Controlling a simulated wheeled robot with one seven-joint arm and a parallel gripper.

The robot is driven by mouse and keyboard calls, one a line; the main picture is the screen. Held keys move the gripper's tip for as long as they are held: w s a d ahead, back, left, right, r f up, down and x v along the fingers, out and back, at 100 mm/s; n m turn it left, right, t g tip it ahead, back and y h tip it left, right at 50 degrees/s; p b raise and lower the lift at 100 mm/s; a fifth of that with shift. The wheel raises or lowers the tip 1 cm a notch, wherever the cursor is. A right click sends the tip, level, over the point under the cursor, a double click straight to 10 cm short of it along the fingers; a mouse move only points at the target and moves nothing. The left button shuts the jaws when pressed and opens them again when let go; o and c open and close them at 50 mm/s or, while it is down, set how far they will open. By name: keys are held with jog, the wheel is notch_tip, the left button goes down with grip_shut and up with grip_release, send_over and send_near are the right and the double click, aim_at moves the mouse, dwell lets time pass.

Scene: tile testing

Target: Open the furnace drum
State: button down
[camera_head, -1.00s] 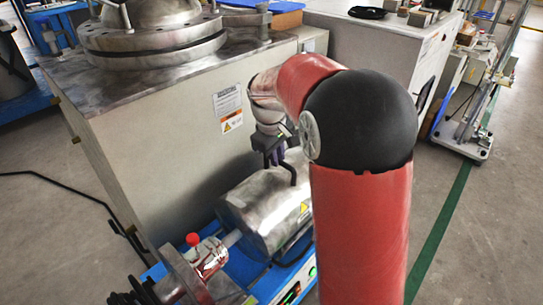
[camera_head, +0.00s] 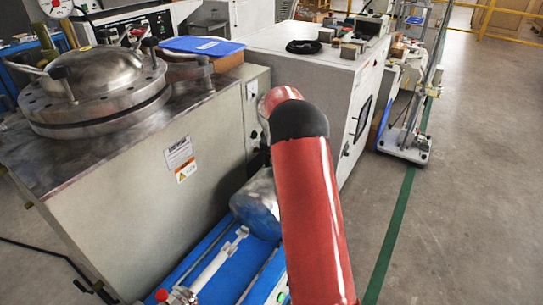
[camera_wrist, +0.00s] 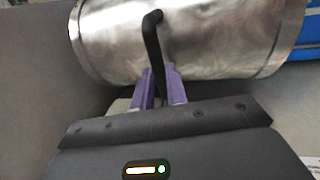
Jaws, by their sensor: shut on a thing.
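The furnace drum (camera_head: 257,203) is a shiny metal cylinder on a blue base (camera_head: 228,262), partly hidden behind my red arm in the head view. In the wrist view the drum (camera_wrist: 215,40) fills the top, with a bent black handle (camera_wrist: 152,38) rising from its surface. My gripper (camera_wrist: 158,78) has purple fingers, one on each side of the handle, and is shut on it. My arm hides the gripper and the handle in the head view. A pale rod (camera_head: 218,262) lies exposed along the base in front of the drum.
A large grey cabinet (camera_head: 140,225) with a round metal lid (camera_head: 95,85) stands to the left of the drum. A white cabinet (camera_head: 300,75) stands behind. A red-knobbed fitting (camera_head: 163,295) is at the bottom edge. Open floor lies to the right.

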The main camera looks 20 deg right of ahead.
jog(key=shift+w+d, duration=0.1)
jog(key=shift+d, duration=0.15)
jog(key=c, duration=1.4)
grip_release()
jog(key=shift+a+r, duration=0.1)
notch_tip(320, 180, up, 8)
jog(key=a, duration=0.1)
jog(key=shift+s+f, duration=0.25)
jog(key=shift+s, duration=0.15)
jog(key=shift+a, duration=0.1)
